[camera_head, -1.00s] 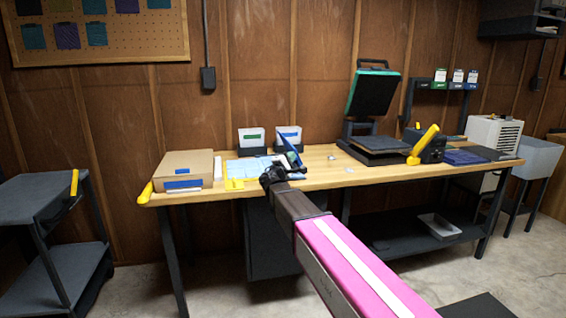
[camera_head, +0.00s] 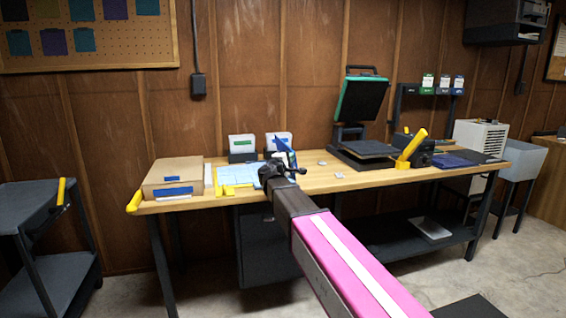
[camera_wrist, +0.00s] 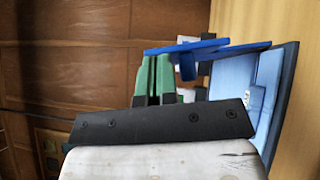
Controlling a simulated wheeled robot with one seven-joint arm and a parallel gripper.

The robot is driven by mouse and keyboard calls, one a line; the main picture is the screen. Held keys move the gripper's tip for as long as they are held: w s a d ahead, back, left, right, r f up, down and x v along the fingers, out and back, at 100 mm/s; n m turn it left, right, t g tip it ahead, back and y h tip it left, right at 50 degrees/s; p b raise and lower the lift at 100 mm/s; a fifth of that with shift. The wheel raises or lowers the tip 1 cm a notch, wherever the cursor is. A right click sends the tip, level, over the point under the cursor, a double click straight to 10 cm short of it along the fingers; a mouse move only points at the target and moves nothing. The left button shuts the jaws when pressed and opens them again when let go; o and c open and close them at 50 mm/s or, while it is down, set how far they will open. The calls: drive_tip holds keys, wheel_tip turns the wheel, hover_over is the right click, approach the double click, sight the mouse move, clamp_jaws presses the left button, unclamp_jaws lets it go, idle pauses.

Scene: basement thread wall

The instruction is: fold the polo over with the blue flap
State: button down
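The light-blue polo (camera_head: 236,173) lies on the left part of the workbench in the head view; at the wrist it shows at the right (camera_wrist: 262,95) on a dark-edged board. The blue flap (camera_head: 281,145) is raised at the polo's right side. In the wrist view the flap (camera_wrist: 205,46) stands out from the board, with a short blue tab (camera_wrist: 187,67) on its near face. My gripper (camera_wrist: 153,60) has its green fingers close together, tips at the flap's near face beside the tab. I see nothing between them. In the head view my arm's end hides part of the polo.
A cardboard box (camera_head: 173,178) stands left of the polo, with yellow pieces (camera_head: 232,190) in front. A dark cart (camera_head: 45,230) is at far left.

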drive_tip(key=w+d+f+m+g+y, duration=0.2)
drive_tip(key=d+m+y, duration=0.1)
drive_tip(key=d, duration=0.3)
drive_tip(key=w+d+f+m+g+y, duration=0.1)
drive_tip(key=d+f+m+g+y, duration=0.2)
drive_tip(key=d, duration=0.3)
drive_tip(key=w+d+f+m+g+y, duration=0.2)
drive_tip(key=d+f+m+g+y, duration=0.1)
drive_tip(key=d, duration=0.4)
drive_tip(key=shift+w, duration=0.3)
drive_tip(key=shift+d+f+y, duration=0.15)
drive_tip(key=shift+f+y, duration=0.15)
drive_tip(key=shift+f, duration=0.05)
drive_tip(key=shift+d+f, duration=0.25)
drive_tip(key=shift+f, duration=0.7)
drive_tip(key=shift+w+r, duration=0.1)
